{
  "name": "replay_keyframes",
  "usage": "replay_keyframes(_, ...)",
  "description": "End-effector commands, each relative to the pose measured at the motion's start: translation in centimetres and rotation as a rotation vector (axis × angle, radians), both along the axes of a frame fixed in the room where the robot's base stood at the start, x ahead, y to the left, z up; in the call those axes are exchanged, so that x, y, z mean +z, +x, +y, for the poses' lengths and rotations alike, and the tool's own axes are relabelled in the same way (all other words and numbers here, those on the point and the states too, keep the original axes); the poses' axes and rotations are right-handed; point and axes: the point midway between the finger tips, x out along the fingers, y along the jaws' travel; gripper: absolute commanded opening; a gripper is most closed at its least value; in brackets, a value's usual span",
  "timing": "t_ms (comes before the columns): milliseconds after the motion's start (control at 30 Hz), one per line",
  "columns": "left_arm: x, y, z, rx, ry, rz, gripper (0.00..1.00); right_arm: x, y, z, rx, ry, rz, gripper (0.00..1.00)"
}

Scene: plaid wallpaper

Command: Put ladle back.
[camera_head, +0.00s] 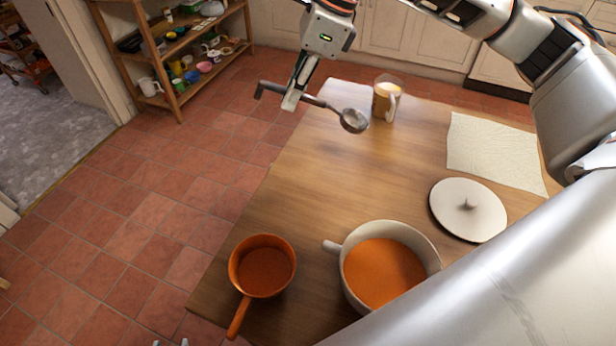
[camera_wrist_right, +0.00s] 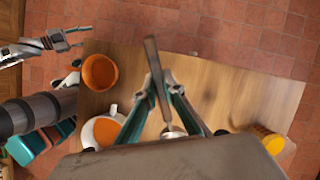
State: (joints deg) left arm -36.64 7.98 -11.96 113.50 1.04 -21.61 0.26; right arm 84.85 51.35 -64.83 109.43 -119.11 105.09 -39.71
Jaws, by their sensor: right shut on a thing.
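The ladle is a dark grey metal one with a round bowl (camera_head: 354,121) and a hooked handle end. My right gripper (camera_head: 291,102) is shut on the ladle's handle and holds it above the far left edge of the wooden table (camera_head: 300,190). In the right wrist view the ladle handle (camera_wrist_right: 152,62) passes between the fingertips (camera_wrist_right: 160,82), with the bowl partly hidden below. A white pot (camera_head: 343,273) of orange soup stands near the table's front. My left gripper (camera_wrist_right: 72,39) is open and empty in the right wrist view; only its tips show at the head view's bottom edge.
An orange saucepan (camera_head: 263,268) stands left of the pot, its handle toward the front edge. A wooden shelf (camera_head: 180,60) stands across the tiled floor. The table's middle is clear.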

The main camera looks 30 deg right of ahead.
Motion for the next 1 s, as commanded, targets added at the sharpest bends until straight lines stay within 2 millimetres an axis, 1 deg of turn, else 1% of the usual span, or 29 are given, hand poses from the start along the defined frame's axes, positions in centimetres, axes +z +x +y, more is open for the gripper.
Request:
replay_keyframes(33,-0.2,-0.1,0.0,0.0,0.0,0.001,0.36,-1.1,-0.1,0.0,-0.002,0.0,0.007,0.0)
replay_keyframes(400,-0.7,-0.1,0.3,0.0,0.01,0.0,0.36,-10.1,-0.2,0.0,0.0,0.0,0.009,0.0)
replay_keyframes(533,-0.6,0.1,0.3,-0.001,0.012,-0.006,0.36,-12.9,-0.2,0.0,0.001,0.0,0.008,0.0)
replay_keyframes(667,-0.6,0.3,0.4,-0.001,0.014,-0.009,0.36,-14.6,-0.1,0.0,0.001,-0.001,0.005,0.0)
replay_keyframes(867,-0.6,0.4,0.4,-0.001,0.016,-0.01,0.36,-15.6,-0.1,0.0,0.001,0.0,0.003,0.0)
replay_keyframes(1000,-0.9,0.3,0.5,-0.001,0.017,-0.008,0.36,-17.5,-0.1,0.0,0.001,0.0,0.007,0.0)
